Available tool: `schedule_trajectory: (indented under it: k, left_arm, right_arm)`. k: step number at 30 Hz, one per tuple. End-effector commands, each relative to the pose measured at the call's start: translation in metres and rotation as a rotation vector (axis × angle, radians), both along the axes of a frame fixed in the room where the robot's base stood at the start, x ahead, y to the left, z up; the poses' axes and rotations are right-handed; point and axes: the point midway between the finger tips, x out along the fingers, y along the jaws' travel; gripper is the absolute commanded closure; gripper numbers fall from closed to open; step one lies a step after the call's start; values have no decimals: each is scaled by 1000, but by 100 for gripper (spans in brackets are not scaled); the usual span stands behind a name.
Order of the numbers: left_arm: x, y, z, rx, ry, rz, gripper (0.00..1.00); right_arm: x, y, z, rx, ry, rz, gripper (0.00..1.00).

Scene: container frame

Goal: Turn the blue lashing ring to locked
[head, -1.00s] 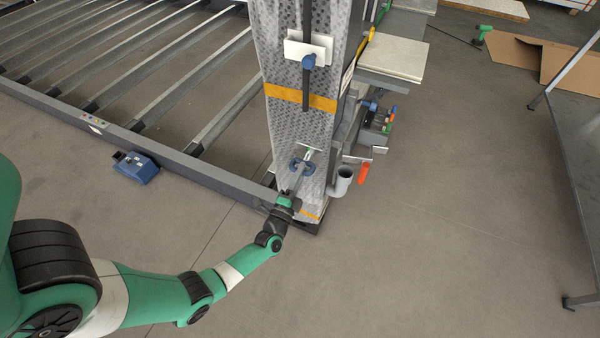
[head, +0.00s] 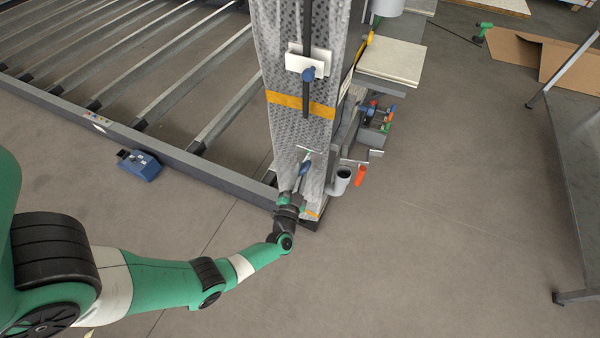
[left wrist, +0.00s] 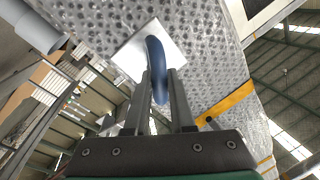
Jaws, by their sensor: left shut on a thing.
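The blue lashing ring (head: 303,170) is on the lower part of the tall wrapped column. In the left wrist view the ring (left wrist: 156,56) shows narrow, nearly edge-on, in front of a pale square plate (left wrist: 136,55). My left gripper (head: 299,182) reaches the ring from below. In the left wrist view its two fingers (left wrist: 160,85) stand on either side of the ring and are shut on it. The fingers hide part of the ring. No locked mark can be read. My right gripper is not in view.
The column has an orange band (head: 301,104) and a second blue fitting (head: 308,73) higher up. A grey cup (head: 342,178) and an orange-red object (head: 360,176) are right of the ring. Roller rails (head: 170,85) lie to the left. The floor in front is clear.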

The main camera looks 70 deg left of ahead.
Motion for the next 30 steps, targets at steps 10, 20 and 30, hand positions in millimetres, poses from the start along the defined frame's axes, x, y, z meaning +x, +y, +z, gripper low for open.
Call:
schedule_trajectory:
  k: [10,20,30]
  left_arm:
    - [-1,1,-1,-244,-206,1,100]
    - [-3,2,-3,-396,-341,3,100]
    - [-3,2,-5,-450,-388,4,100]
  right_arm:
    - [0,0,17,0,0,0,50]
    - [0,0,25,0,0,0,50]
    - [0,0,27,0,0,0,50]
